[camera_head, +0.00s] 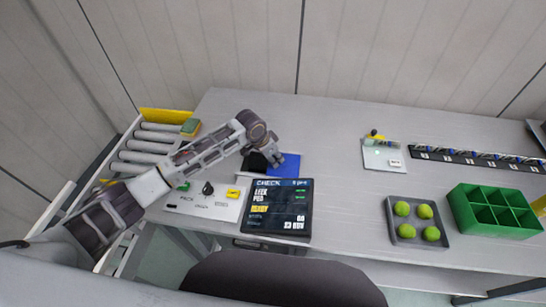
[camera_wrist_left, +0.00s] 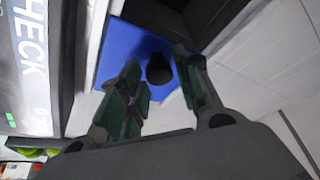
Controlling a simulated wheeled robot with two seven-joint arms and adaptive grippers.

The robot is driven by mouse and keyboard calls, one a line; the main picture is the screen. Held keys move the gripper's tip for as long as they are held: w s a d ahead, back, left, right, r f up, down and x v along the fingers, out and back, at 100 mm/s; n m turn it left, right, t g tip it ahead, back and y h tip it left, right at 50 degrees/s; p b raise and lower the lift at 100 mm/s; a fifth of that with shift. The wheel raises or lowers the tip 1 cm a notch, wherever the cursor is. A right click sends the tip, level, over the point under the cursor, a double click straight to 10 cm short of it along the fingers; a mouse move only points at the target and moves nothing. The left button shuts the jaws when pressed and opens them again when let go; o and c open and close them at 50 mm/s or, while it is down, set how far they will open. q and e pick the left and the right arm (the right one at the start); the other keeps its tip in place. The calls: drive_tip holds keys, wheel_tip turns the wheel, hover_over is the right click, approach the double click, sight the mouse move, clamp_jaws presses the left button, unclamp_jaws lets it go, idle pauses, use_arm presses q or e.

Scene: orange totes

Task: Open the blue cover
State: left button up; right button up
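The blue cover (camera_head: 287,166) is a flat blue panel on the table behind the dark "CHECK" screen, partly hidden by my left gripper (camera_head: 273,159). The left wrist view shows the cover (camera_wrist_left: 118,52) with a dark round knob (camera_wrist_left: 159,70) on it. In that view the fingers of my left gripper (camera_wrist_left: 158,62) are spread apart, with the knob seen between them. Whether the fingers touch the knob is unclear. My right gripper is not in view.
The CHECK screen (camera_head: 277,210) stands just in front of the cover. A white panel (camera_head: 205,202) with small items lies to its left. A grey tray (camera_head: 395,237) with green balls and a green divided box (camera_head: 467,207) stand at right. The table's middle is clear.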

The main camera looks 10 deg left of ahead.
use_arm(q)
drive_tip(key=shift+o, duration=0.8)
drive_tip(key=v, duration=1.2)
idle(0.3)
